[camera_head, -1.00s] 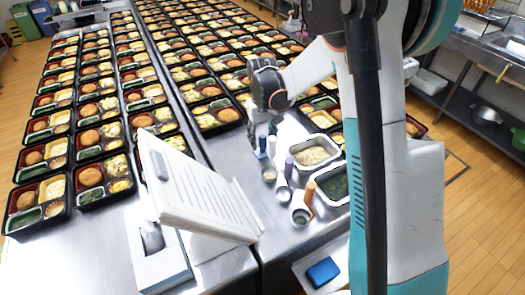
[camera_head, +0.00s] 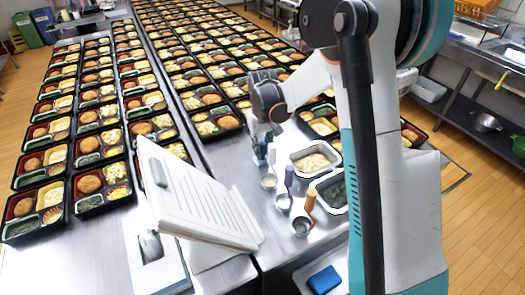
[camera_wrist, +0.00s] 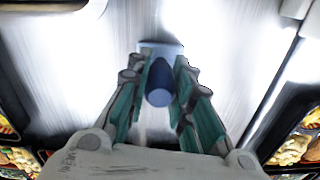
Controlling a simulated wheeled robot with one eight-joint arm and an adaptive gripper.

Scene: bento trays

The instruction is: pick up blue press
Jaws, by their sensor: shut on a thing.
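The blue press (camera_head: 271,155) stands on the steel counter at the left end of a short row of presses. Its round metal foot (camera_head: 269,181) shows below my gripper. My gripper (camera_head: 264,149) points down over it and is shut on its handle. In the wrist view the dark blue handle (camera_wrist: 159,84) lies between the two teal-lined fingers of my gripper (camera_wrist: 161,62). My fingers hide part of the handle in the head view. I cannot tell whether the foot touches the counter.
A purple-handled press (camera_head: 288,178) and an orange-handled press (camera_head: 309,203) stand close to the right. Metal tubs of yellowish food (camera_head: 293,157) and dark greens (camera_head: 320,202) sit beside them. A white tilted panel (camera_head: 205,205) stands at left. Bento trays (camera_head: 72,217) fill the counters behind.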

